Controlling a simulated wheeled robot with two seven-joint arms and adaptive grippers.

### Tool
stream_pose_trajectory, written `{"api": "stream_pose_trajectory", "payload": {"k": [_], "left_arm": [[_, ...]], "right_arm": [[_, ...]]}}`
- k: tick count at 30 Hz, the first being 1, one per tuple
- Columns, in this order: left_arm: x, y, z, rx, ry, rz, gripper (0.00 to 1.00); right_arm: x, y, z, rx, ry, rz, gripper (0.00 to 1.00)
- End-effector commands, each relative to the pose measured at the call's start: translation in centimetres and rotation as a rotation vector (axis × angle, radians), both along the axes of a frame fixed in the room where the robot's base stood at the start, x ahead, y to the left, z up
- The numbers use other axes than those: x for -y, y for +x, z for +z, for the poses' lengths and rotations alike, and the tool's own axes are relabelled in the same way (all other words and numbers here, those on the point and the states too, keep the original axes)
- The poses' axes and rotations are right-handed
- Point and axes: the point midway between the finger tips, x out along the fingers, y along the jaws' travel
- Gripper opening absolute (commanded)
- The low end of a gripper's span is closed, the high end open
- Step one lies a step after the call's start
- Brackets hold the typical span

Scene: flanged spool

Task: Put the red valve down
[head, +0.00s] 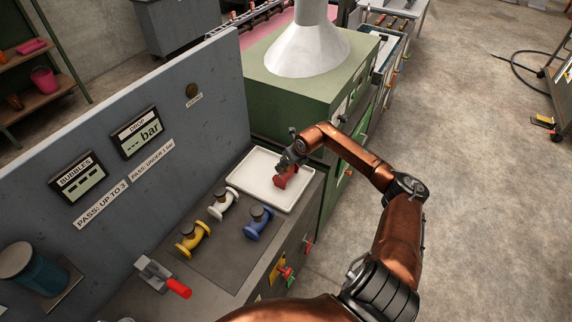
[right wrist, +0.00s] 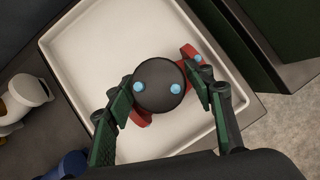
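The red valve (head: 285,178) is at the white tray (head: 248,176) in the head view; I cannot tell whether it rests on the tray floor or hangs just above. In the right wrist view its round dark cap (right wrist: 160,86) with two light-blue dots faces the camera, and red flanges (right wrist: 189,53) show on either side. My right gripper (head: 287,160) is above the valve, with its green-padded fingers (right wrist: 160,92) against opposite sides of the cap. My left gripper is not in view.
A grey panel with two displays (head: 136,132) rises at left. A red-handled clamp (head: 163,276) is at the near edge. A green cabinet (head: 290,95) stands behind the tray.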

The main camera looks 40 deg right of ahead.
Motion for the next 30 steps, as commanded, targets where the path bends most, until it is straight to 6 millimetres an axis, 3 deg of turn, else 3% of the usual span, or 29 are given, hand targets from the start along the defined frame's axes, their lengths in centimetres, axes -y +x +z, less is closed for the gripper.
{"api": "stream_pose_trajectory", "payload": {"k": [13, 30], "left_arm": [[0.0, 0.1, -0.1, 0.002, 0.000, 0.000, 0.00], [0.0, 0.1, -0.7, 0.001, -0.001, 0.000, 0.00]], "right_arm": [[0.0, -0.4, 0.9, 0.002, -0.002, 0.000, 0.53], [-0.5, -5.3, 9.6, -0.001, -0.002, 0.000, 0.53]]}}
